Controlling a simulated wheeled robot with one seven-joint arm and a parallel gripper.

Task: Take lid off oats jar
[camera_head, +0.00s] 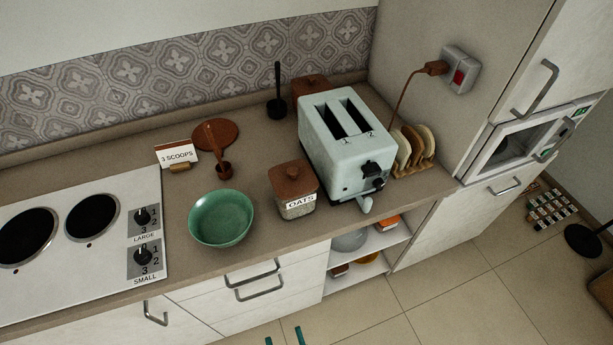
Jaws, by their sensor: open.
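The oats jar (297,208) stands upright on the counter, between the green bowl and the toaster. It is a clear, squarish jar with a white label reading OATS. Its brown lid (285,184), with a small round knob on top, sits on the jar. My gripper (284,338) shows only as two teal fingertips at the bottom edge of the head view. They are apart with nothing seen between them, well below and in front of the jar. The rest of the gripper is out of frame.
A pale toaster (345,150) stands close to the jar's right. A green bowl (221,218) is at its left. Behind are a brown scoop (223,170), a "3 SCOOPS" card (177,153) and a dark red-brown canister (309,85). A hob (75,240) lies far left.

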